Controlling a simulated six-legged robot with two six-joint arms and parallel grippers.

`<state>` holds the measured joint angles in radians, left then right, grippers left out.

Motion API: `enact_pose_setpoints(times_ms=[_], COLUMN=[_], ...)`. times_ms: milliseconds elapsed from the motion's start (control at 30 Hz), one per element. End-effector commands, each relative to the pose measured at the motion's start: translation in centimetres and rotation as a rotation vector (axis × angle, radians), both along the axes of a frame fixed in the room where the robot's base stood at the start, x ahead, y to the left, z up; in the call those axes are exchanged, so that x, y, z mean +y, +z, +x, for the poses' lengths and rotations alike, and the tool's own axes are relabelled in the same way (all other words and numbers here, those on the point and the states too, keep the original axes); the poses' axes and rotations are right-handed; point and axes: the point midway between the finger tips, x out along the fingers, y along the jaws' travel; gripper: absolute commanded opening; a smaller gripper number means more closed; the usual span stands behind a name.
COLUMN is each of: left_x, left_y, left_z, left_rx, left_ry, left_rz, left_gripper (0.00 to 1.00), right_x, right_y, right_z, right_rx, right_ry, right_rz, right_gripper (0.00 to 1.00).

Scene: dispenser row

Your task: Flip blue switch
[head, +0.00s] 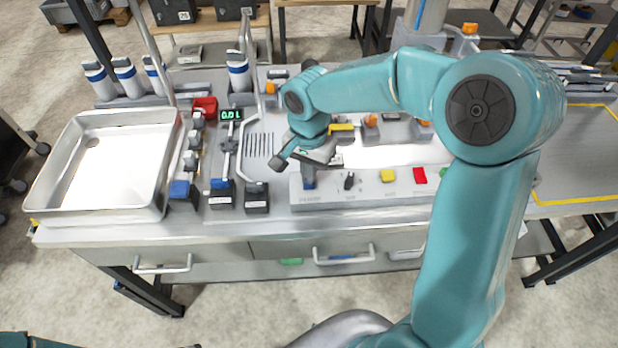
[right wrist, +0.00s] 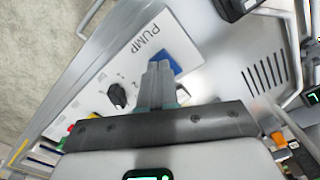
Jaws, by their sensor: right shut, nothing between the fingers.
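The blue switch (head: 309,183) sits at the left end of a white control panel (head: 330,200). In the right wrist view the blue switch (right wrist: 172,65) lies beside the printed word PUMP, partly hidden behind my fingertips. My right gripper (head: 309,169) is over the switch, pointing down at it. In the right wrist view my right gripper (right wrist: 160,66) has its fingers together with nothing between them. The tips overlap the switch; I cannot tell whether they touch it. My left gripper is out of view.
The panel also bears a black knob (head: 349,181), a yellow button (head: 388,176) and a red button (head: 420,175). To the left are dispensers with blue parts (head: 180,189) and a metal tray (head: 48,192). White bottles (head: 126,77) stand behind. My right arm hides the panel's right side.

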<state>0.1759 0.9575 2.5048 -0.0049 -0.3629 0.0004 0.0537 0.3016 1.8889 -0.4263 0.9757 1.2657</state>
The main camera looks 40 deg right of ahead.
Motion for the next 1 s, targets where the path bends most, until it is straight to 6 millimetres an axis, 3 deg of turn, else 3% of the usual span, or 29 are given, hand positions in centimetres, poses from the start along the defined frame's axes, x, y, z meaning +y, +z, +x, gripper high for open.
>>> enact_pose_setpoints(times_ms=[1000], left_x=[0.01], left_y=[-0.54], left_z=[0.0], left_rx=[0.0], left_ry=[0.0], left_rz=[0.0], left_gripper=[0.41], right_x=[0.0], right_y=[-0.61], right_z=[0.0], right_rx=[0.0], right_ry=[0.0], right_rz=[0.0], right_gripper=[0.0])
